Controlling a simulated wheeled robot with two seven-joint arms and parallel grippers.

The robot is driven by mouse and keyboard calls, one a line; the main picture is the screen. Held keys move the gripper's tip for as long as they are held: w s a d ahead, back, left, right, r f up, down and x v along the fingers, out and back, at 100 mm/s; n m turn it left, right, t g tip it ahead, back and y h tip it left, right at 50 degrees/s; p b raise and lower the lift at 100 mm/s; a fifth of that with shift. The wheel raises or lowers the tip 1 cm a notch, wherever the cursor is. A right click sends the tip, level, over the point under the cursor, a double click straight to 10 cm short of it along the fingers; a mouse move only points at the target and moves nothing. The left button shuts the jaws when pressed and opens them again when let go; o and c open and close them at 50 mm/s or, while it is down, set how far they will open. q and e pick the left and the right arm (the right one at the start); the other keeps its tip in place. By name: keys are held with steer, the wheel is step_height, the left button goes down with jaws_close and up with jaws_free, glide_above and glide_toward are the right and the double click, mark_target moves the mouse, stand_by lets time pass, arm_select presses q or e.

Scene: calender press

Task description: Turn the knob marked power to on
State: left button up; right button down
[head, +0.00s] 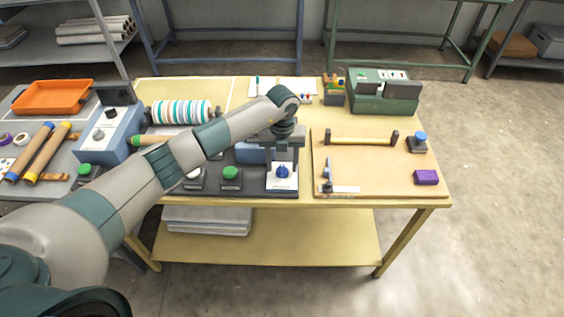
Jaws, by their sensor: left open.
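A blue knob (282,171) sits on a small white-labelled panel (284,184) at the front of the dark press base. The lettering is too small to read, so I cannot tell whether it is marked power. My left gripper (284,157) points down just above and behind this knob, open, with nothing seen between its fingers. I cannot tell whether it touches the knob. My right gripper is not in view.
A striped roll (180,112) lies behind my left arm. A wooden board (375,165) on the right holds a bar, a blue-topped button and a purple block (426,177). A green box (384,92) stands at the back right.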

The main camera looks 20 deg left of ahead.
arm_select(q)
steer(key=shift+f, duration=0.6)
steer(key=c, duration=1.1)
steer(key=shift+o, duration=0.2)
